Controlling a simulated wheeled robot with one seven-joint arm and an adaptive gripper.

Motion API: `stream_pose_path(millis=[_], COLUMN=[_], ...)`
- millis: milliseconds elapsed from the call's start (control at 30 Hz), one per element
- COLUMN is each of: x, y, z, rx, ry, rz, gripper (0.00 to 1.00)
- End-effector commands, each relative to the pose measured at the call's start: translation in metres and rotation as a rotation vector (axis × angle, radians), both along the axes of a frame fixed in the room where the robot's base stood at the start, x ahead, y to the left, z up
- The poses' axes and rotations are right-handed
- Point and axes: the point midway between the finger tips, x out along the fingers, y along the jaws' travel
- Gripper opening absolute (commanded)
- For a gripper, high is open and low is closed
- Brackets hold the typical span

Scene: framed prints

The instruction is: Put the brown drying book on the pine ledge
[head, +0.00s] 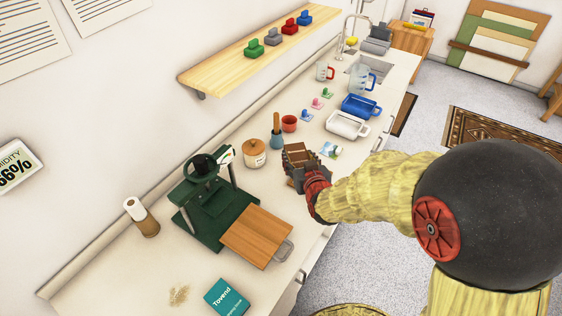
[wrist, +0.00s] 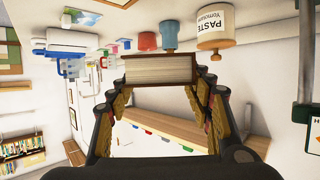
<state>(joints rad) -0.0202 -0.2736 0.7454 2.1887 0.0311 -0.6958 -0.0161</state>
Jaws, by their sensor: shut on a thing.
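The brown book (wrist: 158,70) is between my fingertips in the wrist view, its pale page edges facing the camera and a dark brown cover edge showing. Whether the book touches the counter is unclear. The pine ledge (head: 225,72) is on the wall, behind and above the counter; it also shows in the wrist view (wrist: 160,135).
Green, grey, red and blue blocks stand along the ledge's back; its front strip looks clear. On the counter (head: 100,285) are a green press (head: 208,205), a paste jar (head: 255,153), a red cup (head: 289,124), a white tray (head: 347,125), a blue tray (head: 361,107) and a teal book (head: 227,298).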

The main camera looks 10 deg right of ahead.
Motion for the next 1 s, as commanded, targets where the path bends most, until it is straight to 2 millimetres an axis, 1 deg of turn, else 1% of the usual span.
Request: stream_pose_path(millis=[33, 267, 400, 500, 600, 767, 833, 1000], x=[0.013, 0.063, 0.084, 0.096, 0.103, 0.109, 0.112, 0.112], y=[0.003, 0.014, 0.018, 0.020, 0.022, 0.023, 0.024, 0.023], z=[-0.009, -0.032, -0.058, -0.071, -0.079, -0.084, -0.090, -0.116], rx=[0.000, 0.000, 0.000, 0.000, 0.000, 0.000, 0.000, 0.000], ry=[0.001, 0.000, 0.002, 0.000, 0.000, -0.001, 0.000, 0.001], rz=[0.001, 0.001, 0.000, 0.001, 0.001, 0.000, 0.000, 0.000], gripper=[0.17, 0.17, 0.17, 0.17, 0.17, 0.17, 0.17, 0.17])
